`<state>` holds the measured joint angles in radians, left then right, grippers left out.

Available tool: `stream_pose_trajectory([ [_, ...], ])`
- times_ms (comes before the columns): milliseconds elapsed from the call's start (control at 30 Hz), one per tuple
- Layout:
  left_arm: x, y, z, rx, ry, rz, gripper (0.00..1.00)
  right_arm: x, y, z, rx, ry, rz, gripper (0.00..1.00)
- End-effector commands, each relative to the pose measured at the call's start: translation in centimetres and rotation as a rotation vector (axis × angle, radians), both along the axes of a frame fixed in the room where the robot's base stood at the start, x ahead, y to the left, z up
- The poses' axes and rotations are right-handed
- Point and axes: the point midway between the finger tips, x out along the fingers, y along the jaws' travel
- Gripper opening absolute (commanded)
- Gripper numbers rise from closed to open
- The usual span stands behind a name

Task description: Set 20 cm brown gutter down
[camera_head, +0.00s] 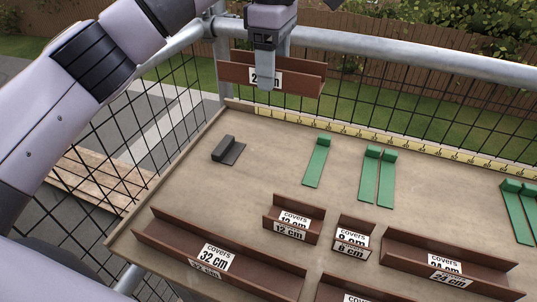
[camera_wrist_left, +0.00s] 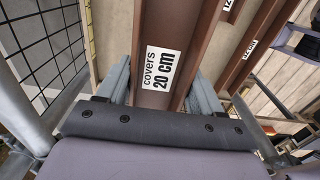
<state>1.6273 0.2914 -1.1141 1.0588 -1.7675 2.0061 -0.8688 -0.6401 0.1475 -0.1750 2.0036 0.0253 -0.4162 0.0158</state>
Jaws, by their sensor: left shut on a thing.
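The 20 cm brown gutter (camera_head: 297,77) is held in the air above the back left of the workbench, in front of the mesh railing. My left gripper (camera_head: 265,82) is shut on it near its middle and covers part of its label. In the left wrist view the gutter (camera_wrist_left: 152,103) runs between the two grey fingers, with its "covers 20 cm" label in plain sight. The wooden workbench top (camera_head: 262,160) is below the gutter, and the two are apart. My right gripper is not in view.
A yellow measuring strip (camera_head: 400,144) runs along the bench's back edge. A dark grey block (camera_head: 228,150) and several green pieces (camera_head: 317,163) lie on the bench. Brown gutters of 32 cm (camera_head: 170,236), 12 cm (camera_head: 312,212), 8 cm (camera_head: 355,224) and 24 cm (camera_head: 402,247) lie in front.

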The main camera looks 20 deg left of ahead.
Motion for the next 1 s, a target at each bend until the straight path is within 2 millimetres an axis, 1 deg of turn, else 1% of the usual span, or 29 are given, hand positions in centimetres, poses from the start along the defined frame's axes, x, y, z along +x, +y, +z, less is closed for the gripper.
stream_pose_trajectory([
  [133,-0.1,-0.1,-3.3,-0.001,0.006,-0.002,0.32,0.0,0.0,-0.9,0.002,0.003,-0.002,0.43],
  [233,-0.1,-0.1,-6.0,-0.001,0.007,-0.002,0.32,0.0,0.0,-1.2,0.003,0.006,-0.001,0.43],
  [400,-0.1,0.0,-10.4,-0.001,0.006,0.000,0.32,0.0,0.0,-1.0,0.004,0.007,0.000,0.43],
  [500,-0.1,0.0,-12.7,-0.001,0.005,0.000,0.32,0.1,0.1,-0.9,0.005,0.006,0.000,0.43],
  [600,-0.1,0.0,-14.3,0.000,0.003,0.000,0.32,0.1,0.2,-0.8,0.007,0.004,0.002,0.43],
  [867,-0.1,0.0,-16.3,0.000,0.002,0.000,0.32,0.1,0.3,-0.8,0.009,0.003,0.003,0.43],
  [1000,-0.1,0.0,-18.4,0.000,0.004,-0.001,0.32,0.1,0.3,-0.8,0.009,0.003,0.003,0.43],
])
